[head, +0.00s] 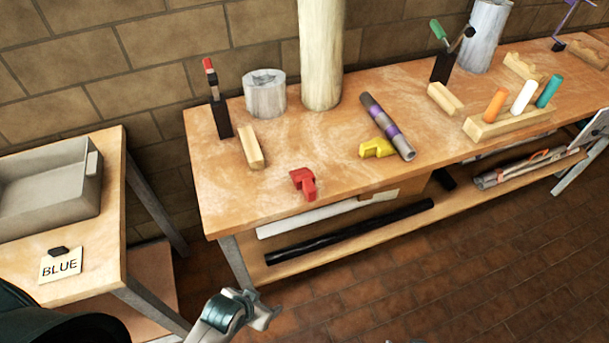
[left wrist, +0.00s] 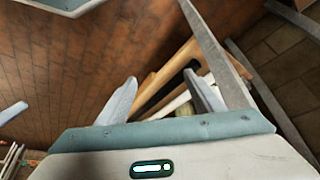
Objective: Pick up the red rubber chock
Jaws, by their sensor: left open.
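The red rubber chock (head: 304,183) lies near the front edge of the long workbench (head: 290,135) in the head view, left of a yellow chock (head: 377,148). My left gripper (head: 268,308) is low in front of the bench, below and to the left of the red chock and well apart from it. In the left wrist view its two fingers (left wrist: 162,100) stand apart with nothing held between them. The red chock cannot be made out in the left wrist view. My right gripper is not in view.
A purple-banded grey tube (head: 387,126) lies by the yellow chock. A wooden block (head: 250,147) and a black holder (head: 221,118) stand to the left. A lower shelf holds a black bar (head: 350,231). A side table (head: 100,215) carries a grey bin (head: 50,190) and a BLUE card (head: 60,266).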

